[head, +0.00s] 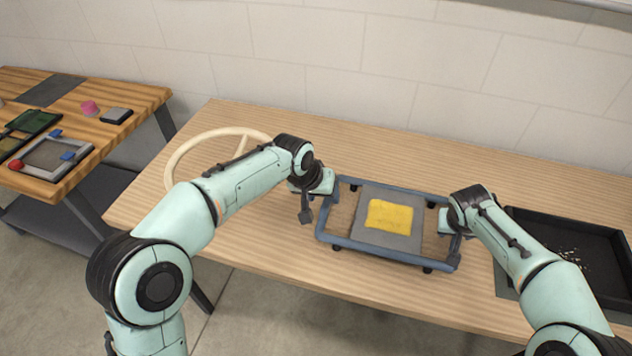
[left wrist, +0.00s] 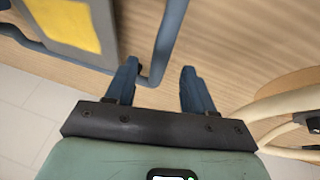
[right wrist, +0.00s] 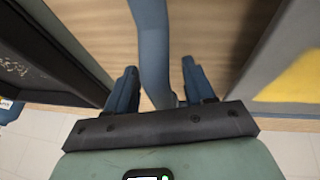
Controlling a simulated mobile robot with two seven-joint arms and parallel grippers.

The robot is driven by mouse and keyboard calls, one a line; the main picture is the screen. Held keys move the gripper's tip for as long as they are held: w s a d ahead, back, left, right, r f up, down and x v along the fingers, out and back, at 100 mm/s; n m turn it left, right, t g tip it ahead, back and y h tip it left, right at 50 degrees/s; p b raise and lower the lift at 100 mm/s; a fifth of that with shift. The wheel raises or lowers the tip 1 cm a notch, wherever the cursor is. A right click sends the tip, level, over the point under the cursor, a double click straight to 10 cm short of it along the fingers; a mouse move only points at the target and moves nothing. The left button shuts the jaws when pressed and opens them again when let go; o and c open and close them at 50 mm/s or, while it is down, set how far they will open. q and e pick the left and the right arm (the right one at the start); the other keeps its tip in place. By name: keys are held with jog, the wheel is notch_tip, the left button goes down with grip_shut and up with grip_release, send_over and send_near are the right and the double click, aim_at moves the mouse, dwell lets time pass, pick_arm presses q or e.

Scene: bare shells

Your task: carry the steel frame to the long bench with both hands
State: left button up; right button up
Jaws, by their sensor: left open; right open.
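The steel frame (head: 345,243) is a blue-grey tubular rectangle on short dark feet, holding a grey plate with a yellow patch (head: 390,215). It rests on a long light-wood table (head: 270,262). My left gripper (head: 312,202) is open at the frame's left end. My right gripper (head: 452,224) is open at the right end. In the right wrist view the bar (right wrist: 150,45) passes between its open fingers (right wrist: 158,82).
A cream ring with spokes (head: 172,165) lies left of the frame. A black tray with crumbs (head: 522,222) lies to the right. A second wooden table (head: 150,98) at far left carries a small frame, a pink object and dark panels. A wall stands behind.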

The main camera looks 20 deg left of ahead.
jog(key=shift+r, duration=0.15)
pick_arm(q)
jog(key=v, duration=0.5)
jog(key=shift+s+r, duration=0.1)
jog(key=shift+r, duration=0.1)
pick_arm(e)
jog(key=v, duration=1.1)
jog(key=shift+r, duration=0.4)
jog(key=shift+s+a, duration=0.1)
